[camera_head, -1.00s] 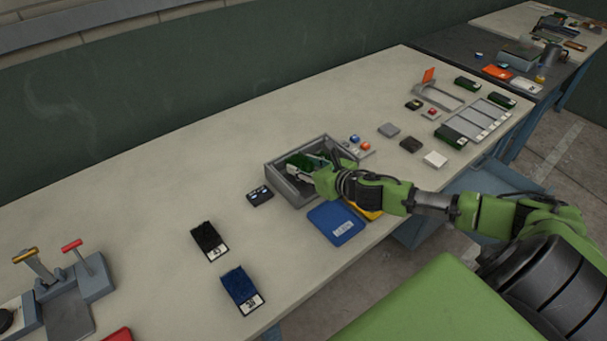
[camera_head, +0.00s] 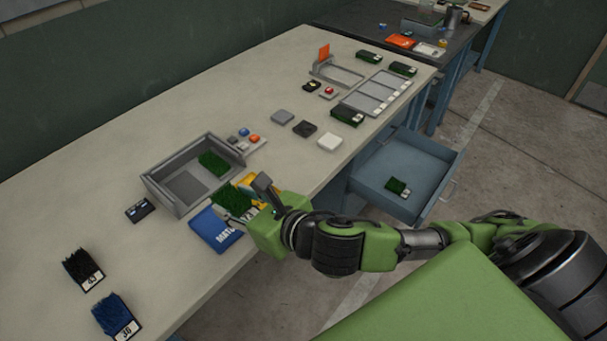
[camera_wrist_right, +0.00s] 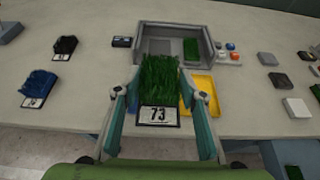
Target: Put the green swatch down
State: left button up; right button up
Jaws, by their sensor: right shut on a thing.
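My right gripper (camera_head: 252,197) is shut on a green swatch (camera_head: 232,202) of turf. In the right wrist view the swatch (camera_wrist_right: 158,76) shows a white label reading 73, between the two fingers (camera_wrist_right: 160,100). It is over or near the blue mat (camera_head: 212,233) and the yellow mat (camera_wrist_right: 204,88) at the table's front edge; I cannot tell whether it touches either. The grey tray (camera_head: 158,193) lies just behind, with another green piece (camera_head: 214,163) in its right part. My left gripper is not in view.
Black (camera_head: 82,268) and blue swatches (camera_head: 115,314) lie at the left. A button panel (camera_head: 247,143), several small blocks and a slotted rack (camera_head: 378,93) are to the right. An open blue drawer (camera_head: 425,160) juts from the table with a green swatch (camera_head: 397,187) in it.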

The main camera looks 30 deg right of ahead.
jog(key=shift+s+r, duration=0.2)
jog(key=shift+s, duration=0.1)
jog(key=w+d+f, duration=0.2)
jog(key=w+f, duration=0.1)
jog(key=w+d+f, duration=0.2)
jog(key=w, duration=0.2)
jog(key=w+d+f+p, duration=0.1)
jog(key=w+d+f, duration=0.1)
jog(key=w+f, duration=0.1)
jog(key=shift+w+d+f, duration=0.35)
jog(key=shift+w, duration=0.05)
jog(key=shift+w+d+f, duration=0.2)
jog(key=shift+w+f, duration=0.05)
jog(key=shift+f, duration=0.2)
notch_tip(320, 180, down, 3)
jog(key=shift+w+p, duration=0.1)
jog(key=shift+p, duration=0.25)
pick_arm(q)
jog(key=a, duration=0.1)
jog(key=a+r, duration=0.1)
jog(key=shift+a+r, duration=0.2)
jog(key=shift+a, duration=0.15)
pick_arm(e)
jog(key=shift+f, duration=0.1)
jog(key=shift+f, duration=0.1)
